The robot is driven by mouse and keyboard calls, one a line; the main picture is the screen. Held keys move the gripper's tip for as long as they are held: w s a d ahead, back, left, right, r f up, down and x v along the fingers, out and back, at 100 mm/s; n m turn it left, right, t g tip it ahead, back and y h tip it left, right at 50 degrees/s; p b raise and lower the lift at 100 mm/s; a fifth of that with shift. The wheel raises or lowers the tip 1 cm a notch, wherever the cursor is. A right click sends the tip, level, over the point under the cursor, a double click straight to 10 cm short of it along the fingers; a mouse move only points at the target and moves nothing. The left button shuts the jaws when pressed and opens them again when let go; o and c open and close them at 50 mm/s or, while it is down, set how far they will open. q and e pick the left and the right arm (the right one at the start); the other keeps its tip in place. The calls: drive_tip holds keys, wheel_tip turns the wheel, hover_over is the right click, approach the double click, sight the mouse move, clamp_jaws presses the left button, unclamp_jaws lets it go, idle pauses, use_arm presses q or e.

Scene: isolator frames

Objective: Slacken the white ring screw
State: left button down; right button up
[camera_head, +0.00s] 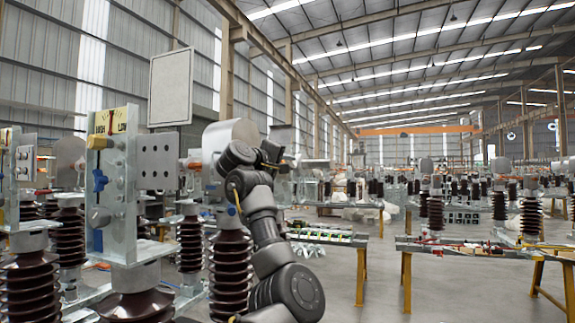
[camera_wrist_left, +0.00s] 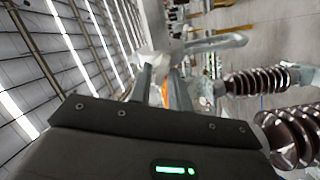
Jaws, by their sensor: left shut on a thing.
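My left gripper (camera_head: 272,153) is at the top of my dark arm in the middle of the head view, beside a grey cylinder (camera_head: 229,133) among the isolator frames. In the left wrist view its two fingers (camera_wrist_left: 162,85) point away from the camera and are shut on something. A pale part (camera_wrist_left: 150,62) shows at their tips, with a bit of orange between them. Its shape is too blurred to tell whether it is the white ring screw. I cannot make out the ring screw in the head view. My right gripper is not in view.
A near isolator frame (camera_head: 118,190) with yellow labels and a blue part stands at the left on a brown ribbed insulator (camera_head: 137,306). More ribbed insulators (camera_wrist_left: 258,80) stand close by the gripper. Workbenches (camera_head: 480,250) with parts lie to the right, with open floor between.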

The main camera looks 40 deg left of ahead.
use_arm(q)
drive_tip(key=c, duration=1.3)
unclamp_jaws()
drive_tip(key=shift+s, duration=0.1)
drive_tip(key=s+b, duration=0.4)
drive_tip(key=s, duration=0.3)
drive_tip(key=shift+s+d, duration=0.15)
drive_tip(key=shift+d, duration=0.1)
